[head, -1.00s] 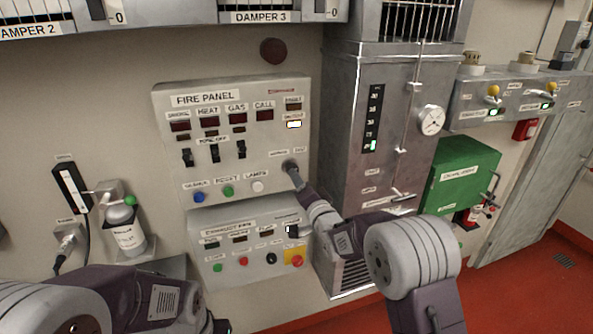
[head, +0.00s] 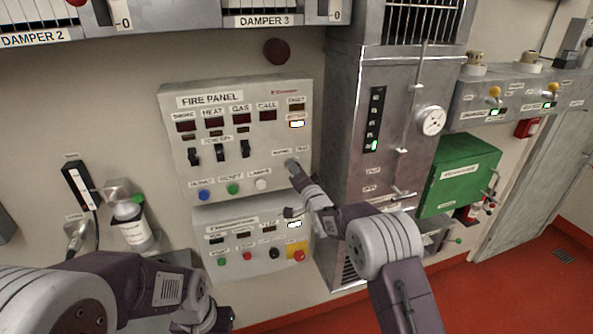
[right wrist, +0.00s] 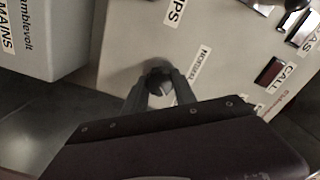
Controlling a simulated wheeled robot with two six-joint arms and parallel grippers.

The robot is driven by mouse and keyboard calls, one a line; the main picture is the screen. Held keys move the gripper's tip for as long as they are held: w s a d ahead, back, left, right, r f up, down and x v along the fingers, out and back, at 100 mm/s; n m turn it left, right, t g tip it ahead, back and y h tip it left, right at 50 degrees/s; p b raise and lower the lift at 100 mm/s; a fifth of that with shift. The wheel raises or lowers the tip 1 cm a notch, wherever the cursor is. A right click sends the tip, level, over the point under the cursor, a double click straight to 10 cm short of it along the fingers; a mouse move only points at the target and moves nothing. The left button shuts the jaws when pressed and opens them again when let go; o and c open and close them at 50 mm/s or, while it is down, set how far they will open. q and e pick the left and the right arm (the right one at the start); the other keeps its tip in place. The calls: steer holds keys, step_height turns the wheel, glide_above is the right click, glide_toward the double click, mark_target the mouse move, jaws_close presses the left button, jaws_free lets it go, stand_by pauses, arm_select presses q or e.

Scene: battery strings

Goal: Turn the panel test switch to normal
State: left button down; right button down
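The fire panel (head: 240,125) is a light grey wall box in the middle of the head view. Its panel test switch is a dark round knob at the lower right, by a "NORMAL" label; my right gripper (head: 293,164) covers it there. In the right wrist view the switch knob (right wrist: 158,76) sits between the two fingertips of my right gripper (right wrist: 160,88), which appear closed against its sides. Which way the switch points is hard to make out. My left arm lies low at the left of the head view; its fingers do not show clearly.
The exhaust fan panel (head: 252,240) is just below, partly behind my right wrist. A metal cabinet with a gauge (head: 432,121) stands to the right, then a green box (head: 458,175). A small bottle (head: 132,228) hangs at the left. Red floor is open at the lower right.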

steer(key=shift+f+n+b, duration=0.15)
steer(key=shift+n+b, duration=0.35)
steer(key=shift+b, duration=0.45)
steer(key=n+b, duration=0.7)
steer(key=b, duration=0.1)
steer(key=shift+n+b, duration=0.35)
steer(key=shift+n, duration=0.05)
steer(key=n+b, duration=0.3)
steer(key=n, duration=0.1)
steer(key=shift+a+n+b, duration=0.1)
steer(key=shift+n+b, duration=0.2)
steer(key=shift+b, duration=0.1)
steer(key=shift+n+b, duration=1.55)
steer(key=shift+n, duration=0.65)
steer(key=shift+r, duration=0.25)
steer(key=c, duration=1)
jaws_free()
steer(key=shift+f, duration=0.1)
